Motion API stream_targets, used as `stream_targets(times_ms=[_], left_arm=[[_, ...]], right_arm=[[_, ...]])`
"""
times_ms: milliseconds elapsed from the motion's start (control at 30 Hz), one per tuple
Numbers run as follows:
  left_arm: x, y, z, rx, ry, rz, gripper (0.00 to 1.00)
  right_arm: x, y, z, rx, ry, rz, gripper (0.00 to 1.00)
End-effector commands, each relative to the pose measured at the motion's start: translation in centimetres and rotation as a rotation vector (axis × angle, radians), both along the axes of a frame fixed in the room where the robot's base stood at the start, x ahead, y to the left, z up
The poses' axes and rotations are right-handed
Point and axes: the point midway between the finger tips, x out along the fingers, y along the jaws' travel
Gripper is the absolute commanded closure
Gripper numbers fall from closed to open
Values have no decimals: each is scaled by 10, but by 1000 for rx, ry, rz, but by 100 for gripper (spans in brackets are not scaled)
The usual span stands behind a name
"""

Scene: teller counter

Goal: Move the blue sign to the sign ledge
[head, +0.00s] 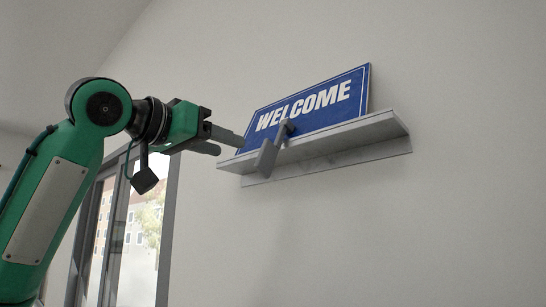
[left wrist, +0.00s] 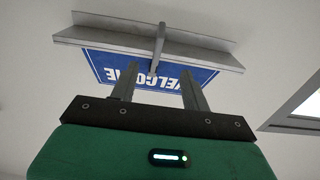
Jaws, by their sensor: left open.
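The blue sign (head: 322,104), lettered WELCOME in white, stands on the grey sign ledge (head: 368,130) high on the wall. A grey handle-like piece (head: 268,156) sticks out in front of the sign, over the ledge's front edge. My left gripper (head: 230,145) is open and empty, just left of the sign and apart from it. In the left wrist view the sign (left wrist: 104,64) appears upside down beyond the spread fingers (left wrist: 158,72), with the handle-like piece (left wrist: 159,45) between them and the ledge (left wrist: 90,37). My right gripper does not show.
The pale wall (head: 450,220) around the ledge is bare. A dark-framed window or glass door (head: 125,225) is at the lower left, behind my left arm. The space in front of and below the ledge looks free.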

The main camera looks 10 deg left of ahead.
Motion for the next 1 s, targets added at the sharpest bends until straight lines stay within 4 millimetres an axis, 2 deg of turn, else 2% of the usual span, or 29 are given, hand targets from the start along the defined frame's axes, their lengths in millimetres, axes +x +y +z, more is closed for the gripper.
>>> stream_targets(times_ms=[67,167,833,1000], left_arm=[[-6,-2,4,5,-5,-2,53],[-3,-5,5,7,-4,-3,53],[51,-40,7,5,-3,-2,53],[65,-50,5,4,-3,-4,53]], right_arm=[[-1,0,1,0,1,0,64],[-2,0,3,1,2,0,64],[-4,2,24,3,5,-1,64],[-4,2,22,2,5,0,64]])
